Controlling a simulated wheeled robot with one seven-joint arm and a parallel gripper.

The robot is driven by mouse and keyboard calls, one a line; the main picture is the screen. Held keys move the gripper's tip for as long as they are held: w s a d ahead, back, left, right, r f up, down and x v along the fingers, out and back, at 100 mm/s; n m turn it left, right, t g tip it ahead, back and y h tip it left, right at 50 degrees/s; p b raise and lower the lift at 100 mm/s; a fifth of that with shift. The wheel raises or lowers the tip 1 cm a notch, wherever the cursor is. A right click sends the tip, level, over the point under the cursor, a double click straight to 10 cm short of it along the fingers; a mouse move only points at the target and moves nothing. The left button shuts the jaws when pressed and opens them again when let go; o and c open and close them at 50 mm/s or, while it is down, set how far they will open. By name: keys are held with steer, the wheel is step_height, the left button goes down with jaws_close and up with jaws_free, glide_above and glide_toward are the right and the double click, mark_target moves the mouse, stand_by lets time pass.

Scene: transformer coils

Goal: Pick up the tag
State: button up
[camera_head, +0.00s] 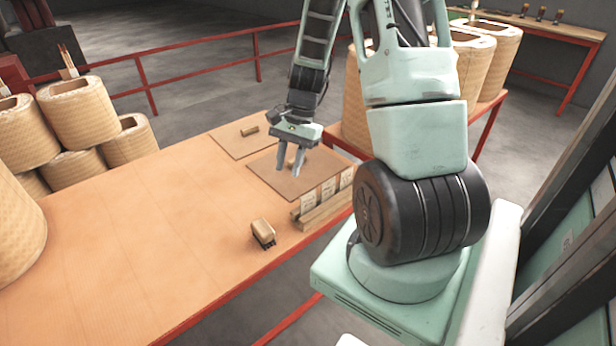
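Several upright pale cards that look like tags (328,190) stand in a row in a slotted wooden holder (325,212) at the table's right front edge. Their print is too small to read. My gripper (289,169) points down above the brown mat (262,172), behind and a little left of the holder. Its two fingers are apart, with nothing visible between them. The gripper is clear of the tags. I cannot tell its exact height above the mat.
A brush-like wooden block (263,232) lies left of the holder. A small wooden block (249,130) lies on a farther mat (232,142). Large wound coils (85,112) are stacked at the left, and more (480,50) stand behind my arm.

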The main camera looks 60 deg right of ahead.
steer(key=s+d+r+m+p, duration=0.3)
steer(key=s+d+m+p, duration=0.15)
steer(key=d, duration=0.35)
glide_toward(306, 202)
steer(key=x, duration=0.5)
steer(key=shift+t, duration=0.4)
steer(key=shift+p+x, duration=0.8)
steer(key=shift+x, duration=1.8)
steer(key=shift+s+d, duration=0.15)
steer(key=shift+d, duration=0.05)
jaws_close()
